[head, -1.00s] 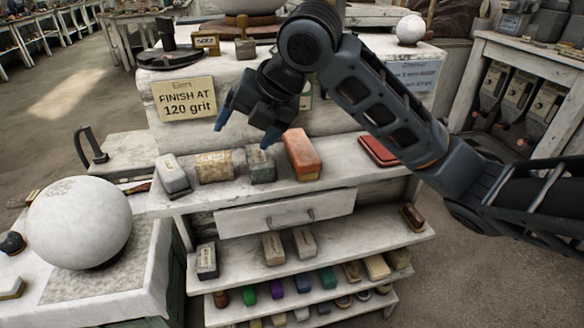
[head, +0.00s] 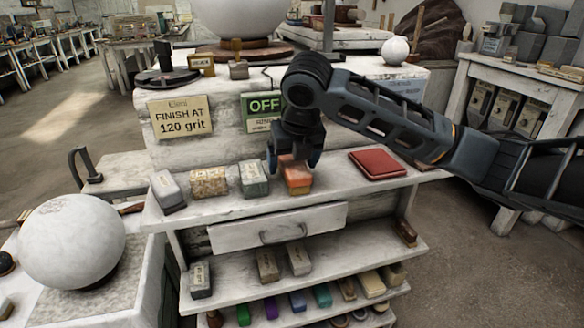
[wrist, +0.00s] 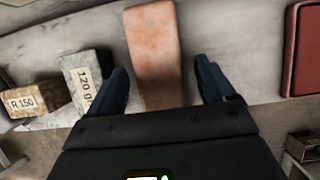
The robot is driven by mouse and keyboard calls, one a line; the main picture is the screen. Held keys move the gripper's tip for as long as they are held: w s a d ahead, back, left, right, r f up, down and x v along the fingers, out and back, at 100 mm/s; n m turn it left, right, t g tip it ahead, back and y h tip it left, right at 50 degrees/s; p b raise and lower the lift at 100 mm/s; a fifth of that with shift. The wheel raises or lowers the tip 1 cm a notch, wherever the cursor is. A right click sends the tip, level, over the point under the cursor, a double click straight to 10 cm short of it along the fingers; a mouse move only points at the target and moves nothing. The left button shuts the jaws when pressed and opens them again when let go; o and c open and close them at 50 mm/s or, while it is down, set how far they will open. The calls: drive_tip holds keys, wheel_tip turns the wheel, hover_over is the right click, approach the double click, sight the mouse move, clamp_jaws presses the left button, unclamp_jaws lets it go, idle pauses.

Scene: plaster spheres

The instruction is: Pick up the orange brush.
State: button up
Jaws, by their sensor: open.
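The orange block (head: 298,184), the only orange thing on the top shelf, stands between a green-grey block and a red pad. Bristles cannot be made out on it. In the wrist view the orange block (wrist: 154,50) lies lengthwise between my two blue fingers. My gripper (head: 294,164) is open and points down over the block, one finger on each side. In the wrist view my gripper (wrist: 166,85) shows gaps between the fingers and the block. The head view hides the block's upper back part behind my gripper.
A green-grey block (head: 253,179) marked 120 stands close left, with a speckled block (head: 208,183) and a white-grey block (head: 167,191) further left. A red pad (head: 378,163) lies right. The wall with an OFF sign (head: 264,105) rises behind.

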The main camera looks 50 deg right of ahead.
drive_tip(key=shift+x, duration=0.75)
drive_tip(key=shift+c, duration=0.3)
drive_tip(key=c, duration=1.1)
